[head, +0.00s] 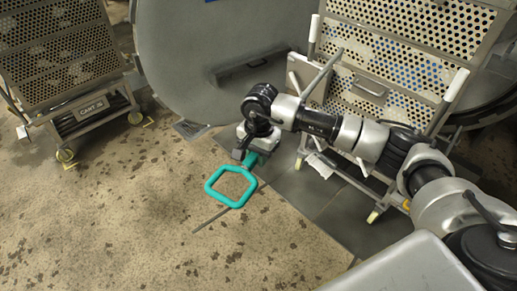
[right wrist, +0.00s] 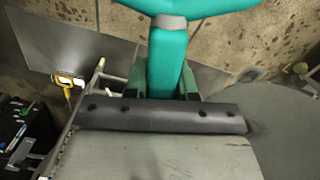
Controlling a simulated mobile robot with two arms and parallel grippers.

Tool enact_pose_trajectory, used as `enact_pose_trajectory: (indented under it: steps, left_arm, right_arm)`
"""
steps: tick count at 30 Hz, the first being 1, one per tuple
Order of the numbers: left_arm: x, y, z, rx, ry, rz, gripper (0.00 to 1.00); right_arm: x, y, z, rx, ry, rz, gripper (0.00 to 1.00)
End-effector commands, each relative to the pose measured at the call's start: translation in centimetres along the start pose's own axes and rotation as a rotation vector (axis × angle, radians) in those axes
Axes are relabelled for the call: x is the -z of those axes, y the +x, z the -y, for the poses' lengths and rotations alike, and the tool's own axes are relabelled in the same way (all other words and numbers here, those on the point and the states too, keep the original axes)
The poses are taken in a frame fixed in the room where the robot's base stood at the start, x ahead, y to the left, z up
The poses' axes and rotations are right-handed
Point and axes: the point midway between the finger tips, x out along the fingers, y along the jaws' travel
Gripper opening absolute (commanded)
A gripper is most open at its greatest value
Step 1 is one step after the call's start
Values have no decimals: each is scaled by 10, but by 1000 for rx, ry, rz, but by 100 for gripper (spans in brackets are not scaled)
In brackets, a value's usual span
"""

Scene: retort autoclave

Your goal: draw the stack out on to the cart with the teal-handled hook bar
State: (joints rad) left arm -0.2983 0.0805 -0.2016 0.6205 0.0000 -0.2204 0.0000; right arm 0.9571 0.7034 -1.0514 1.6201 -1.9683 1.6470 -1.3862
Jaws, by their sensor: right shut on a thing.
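My right gripper (head: 248,152) is shut on the stem of the teal-handled hook bar (head: 231,188). Its teal loop hangs below and in front of the gripper, above the floor. In the right wrist view the teal stem (right wrist: 167,60) sits between the fingers (right wrist: 166,85). I cannot clearly tell where the bar's hook end is. My left gripper is out of view.
A large round grey door (head: 205,50) stands at the back centre. Another perforated stack (head: 60,55) is on a lettered cart (head: 95,115) at the left. A round vessel part (head: 485,112) shows at far right. The stained floor (head: 100,220) at front left is clear.

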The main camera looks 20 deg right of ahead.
Motion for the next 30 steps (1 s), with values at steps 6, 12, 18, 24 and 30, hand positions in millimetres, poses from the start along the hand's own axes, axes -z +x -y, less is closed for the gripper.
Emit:
enact_pose_trajectory:
  steps: [6,12,18,24,30]
  left_arm:
    - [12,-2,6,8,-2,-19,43]
    - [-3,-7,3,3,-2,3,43]
    - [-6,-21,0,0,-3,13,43]
    - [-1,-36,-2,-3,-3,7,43]
    - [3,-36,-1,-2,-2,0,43]
  right_arm:
    - [19,6,13,3,199,12,0]
    - [18,7,16,2,244,15,0]
    - [-7,6,22,2,241,17,0]
    - [-41,8,31,2,239,19,0]
    - [-74,14,39,4,239,15,0]
